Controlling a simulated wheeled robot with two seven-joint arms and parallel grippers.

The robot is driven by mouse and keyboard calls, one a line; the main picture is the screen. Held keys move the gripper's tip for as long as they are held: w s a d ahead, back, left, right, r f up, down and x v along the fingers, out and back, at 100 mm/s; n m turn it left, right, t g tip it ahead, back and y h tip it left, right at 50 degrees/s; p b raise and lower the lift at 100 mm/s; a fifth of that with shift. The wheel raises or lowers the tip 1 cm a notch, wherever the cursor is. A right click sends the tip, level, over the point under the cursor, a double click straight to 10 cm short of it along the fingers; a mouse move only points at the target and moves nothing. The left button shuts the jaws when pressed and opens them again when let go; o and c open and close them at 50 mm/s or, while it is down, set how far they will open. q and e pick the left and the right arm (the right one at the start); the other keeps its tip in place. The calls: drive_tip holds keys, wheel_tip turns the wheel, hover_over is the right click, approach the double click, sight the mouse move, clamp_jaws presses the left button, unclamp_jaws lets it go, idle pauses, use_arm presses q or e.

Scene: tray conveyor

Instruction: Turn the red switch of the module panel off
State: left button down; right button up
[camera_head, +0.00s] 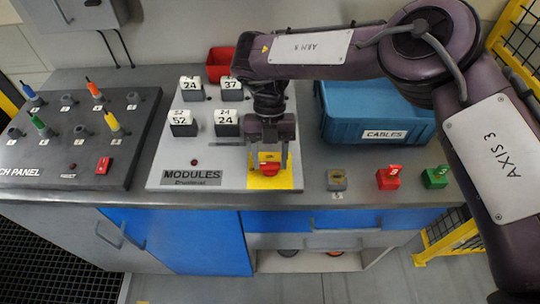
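The module panel (222,170) is a light board on the grey worktop, labelled MODULES. Its red switch (270,169) sits on a yellow square (283,181) at the panel's front right corner. My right gripper (270,162) points down over the switch. Its two fingers stand apart, one on each side of the red knob, with a gap showing. Whether a finger touches the knob I cannot tell. The gripper hides the back of the yellow square. My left gripper is not in view.
Several numbered modules (228,124) stand on the panel behind. A blue CABLES bin (375,113) is right of it. Grey (337,180), red (389,178) and green (435,177) blocks line the front edge. A dark patch panel (95,160) lies left, a red bin (219,62) behind.

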drive_tip(key=o, duration=0.3)
drive_tip(key=shift+o, duration=0.2)
drive_tip(key=shift+w+r, duration=0.2)
drive_tip(key=shift+r, duration=0.15)
drive_tip(key=v, duration=0.7)
drive_tip(key=shift+b, duration=0.45)
